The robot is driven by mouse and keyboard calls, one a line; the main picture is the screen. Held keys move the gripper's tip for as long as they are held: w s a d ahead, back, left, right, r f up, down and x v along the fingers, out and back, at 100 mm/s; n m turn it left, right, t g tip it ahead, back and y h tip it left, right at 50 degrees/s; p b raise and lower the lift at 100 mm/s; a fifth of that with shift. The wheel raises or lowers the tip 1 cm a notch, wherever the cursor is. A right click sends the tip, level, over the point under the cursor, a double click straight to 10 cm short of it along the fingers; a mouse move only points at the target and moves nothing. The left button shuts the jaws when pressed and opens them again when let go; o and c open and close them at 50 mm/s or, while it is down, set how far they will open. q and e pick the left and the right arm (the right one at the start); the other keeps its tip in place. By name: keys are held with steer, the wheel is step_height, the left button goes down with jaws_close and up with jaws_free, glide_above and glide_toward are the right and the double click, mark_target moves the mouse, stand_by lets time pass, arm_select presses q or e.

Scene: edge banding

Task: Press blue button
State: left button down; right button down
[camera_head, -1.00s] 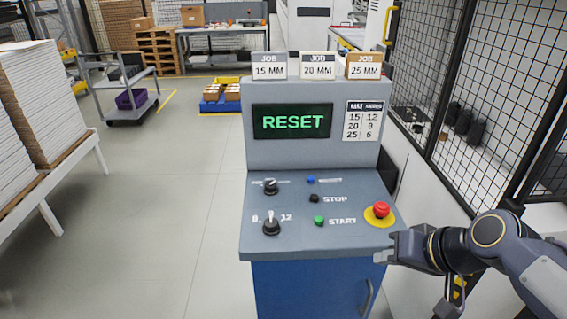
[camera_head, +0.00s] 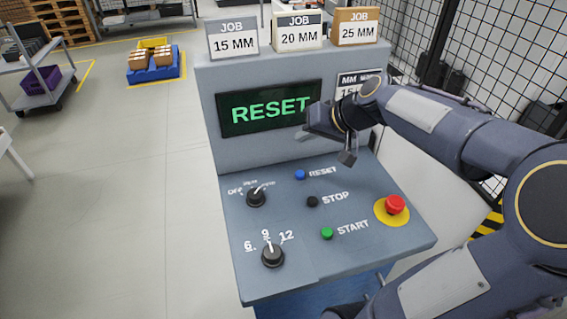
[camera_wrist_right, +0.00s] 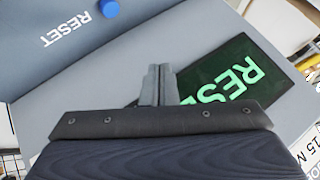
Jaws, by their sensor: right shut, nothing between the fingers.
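The blue button (camera_head: 300,174), labelled RESET, sits at the top of the button column on the grey panel (camera_head: 235,225). It also shows at the top edge of the right wrist view (camera_wrist_right: 110,8). My right gripper (camera_head: 305,136) is in front of the lower right of the screen, above the blue button and apart from it. In the right wrist view the fingers (camera_wrist_right: 158,84) are together with nothing between them. The screen (camera_head: 268,107) reads RESET in green. My left gripper is not in view.
A black STOP button (camera_head: 312,201) and a green START button (camera_head: 327,233) lie below the blue one. A red emergency button (camera_head: 395,204) is at the right. Two black knobs (camera_head: 256,196) (camera_head: 272,255) are at the left. Job boxes (camera_head: 298,32) stand on top.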

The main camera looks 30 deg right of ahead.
stand_by(0.3)
steer(key=b, duration=0.6)
glide_above(303, 178)
step_height(303, 178, down, 8)
steer(key=shift+r, duration=0.2)
steer(key=shift+f+b, duration=0.6)
stand_by(1.2)
steer(key=shift+f+b, duration=0.4)
steer(key=shift+b, duration=0.15)
